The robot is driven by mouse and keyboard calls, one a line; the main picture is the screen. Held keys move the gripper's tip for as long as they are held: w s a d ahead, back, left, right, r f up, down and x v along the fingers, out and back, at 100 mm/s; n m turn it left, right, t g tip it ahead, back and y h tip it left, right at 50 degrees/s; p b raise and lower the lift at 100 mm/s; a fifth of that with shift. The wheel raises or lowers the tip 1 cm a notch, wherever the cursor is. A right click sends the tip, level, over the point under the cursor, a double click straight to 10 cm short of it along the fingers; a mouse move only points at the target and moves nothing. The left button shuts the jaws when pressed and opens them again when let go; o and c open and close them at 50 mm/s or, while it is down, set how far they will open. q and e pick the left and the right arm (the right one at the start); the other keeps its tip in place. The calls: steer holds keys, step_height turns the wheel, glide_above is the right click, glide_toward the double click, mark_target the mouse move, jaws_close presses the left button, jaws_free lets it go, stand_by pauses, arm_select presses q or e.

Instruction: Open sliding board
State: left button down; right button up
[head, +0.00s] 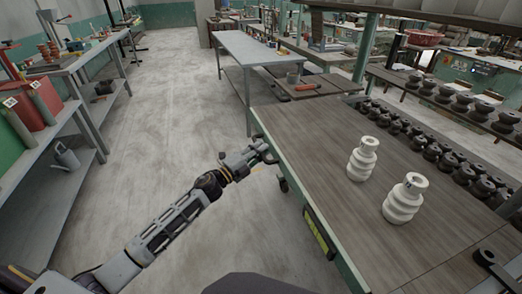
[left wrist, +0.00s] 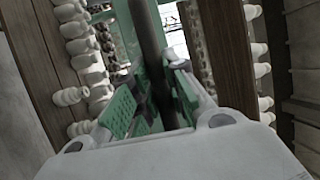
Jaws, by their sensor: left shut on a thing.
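The wide brown wooden board (head: 330,175) lies flat on a green-framed rack on the right of the head view. Two white ribbed ceramic pieces, a farther one (head: 362,160) and a nearer one (head: 405,200), stand upright on it. My left gripper (head: 265,152) is at the board's left edge, near the far end. In the left wrist view its green-padded fingers (left wrist: 153,103) are shut around a dark bar (left wrist: 149,35). I cannot tell how this bar joins the board.
Several dark ribbed pieces (head: 410,130) stand in rows along the board's far right side. A black bracket-like piece (head: 493,264) shows at the lower right. A grey bench (head: 265,48) stands beyond the rack. The concrete floor (head: 165,120) left of the rack is clear.

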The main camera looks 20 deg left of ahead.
arm_select(q)
steer(key=shift+f, duration=0.1)
steer(key=c, duration=1.4)
jaws_free()
steer(key=shift+s, duration=0.1)
steer(key=shift+v, duration=5.9)
